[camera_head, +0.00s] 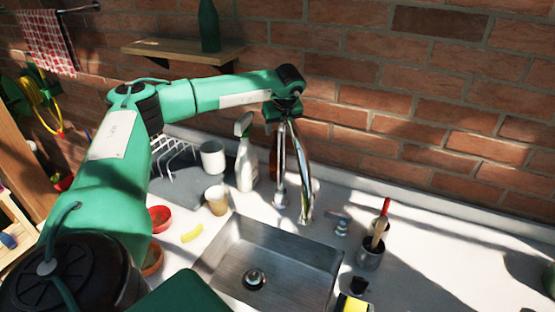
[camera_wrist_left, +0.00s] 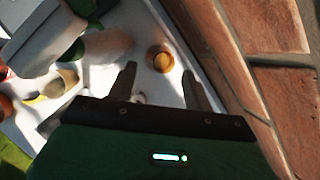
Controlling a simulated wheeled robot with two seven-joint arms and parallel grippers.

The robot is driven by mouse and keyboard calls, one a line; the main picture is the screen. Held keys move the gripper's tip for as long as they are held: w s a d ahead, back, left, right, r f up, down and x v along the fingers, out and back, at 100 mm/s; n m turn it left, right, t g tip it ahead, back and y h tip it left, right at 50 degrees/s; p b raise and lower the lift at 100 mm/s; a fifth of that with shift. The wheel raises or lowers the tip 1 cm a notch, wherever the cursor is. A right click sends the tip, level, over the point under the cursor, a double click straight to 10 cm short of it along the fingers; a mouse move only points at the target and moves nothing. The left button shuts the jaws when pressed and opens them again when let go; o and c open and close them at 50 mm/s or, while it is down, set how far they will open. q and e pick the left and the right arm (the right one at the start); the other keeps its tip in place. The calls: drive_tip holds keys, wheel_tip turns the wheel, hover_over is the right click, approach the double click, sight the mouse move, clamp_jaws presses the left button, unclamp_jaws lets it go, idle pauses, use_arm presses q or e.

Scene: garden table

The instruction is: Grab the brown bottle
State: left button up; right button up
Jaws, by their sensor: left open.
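The brown bottle (camera_head: 273,158) stands upright on the counter near the brick wall, behind the faucet, and its upper part is mostly hidden by my left gripper and the faucet. In the left wrist view a round brown top with an orange-tan centre, which looks like the bottle (camera_wrist_left: 162,58) seen from above, lies beyond and between the fingertips. My left gripper (camera_head: 282,115) is above the bottle, pointing down, with its fingers apart and nothing between them; it also shows in the wrist view (camera_wrist_left: 162,80). My right gripper is not in view.
The metal faucet (camera_head: 304,185) rises close in front of the bottle, and a white spray bottle (camera_head: 246,165) stands just left. The sink (camera_head: 290,258) lies in front. A tan cup (camera_head: 217,203) and white mug (camera_head: 213,158) are further left. The brick wall (camera_head: 400,125) is close behind.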

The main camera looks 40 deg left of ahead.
use_arm(q)
drive_tip(key=shift+w+a+f, duration=0.2)
drive_tip(key=shift+w+f, duration=0.05)
drive_tip(key=shift+f, duration=0.3)
drive_tip(key=shift+w+a+f+p, duration=0.1)
drive_tip(key=shift+a+f+p, duration=0.1)
drive_tip(key=shift+p, duration=0.25)
drive_tip(key=p+x, duration=0.2)
drive_tip(key=x, duration=0.2)
drive_tip(key=shift+w, duration=0.15)
drive_tip(key=shift+a+f, duration=0.1)
drive_tip(key=shift+f, duration=0.15)
drive_tip(key=shift+c, duration=1)
drive_tip(key=shift+r, duration=0.1)
clamp_jaws()
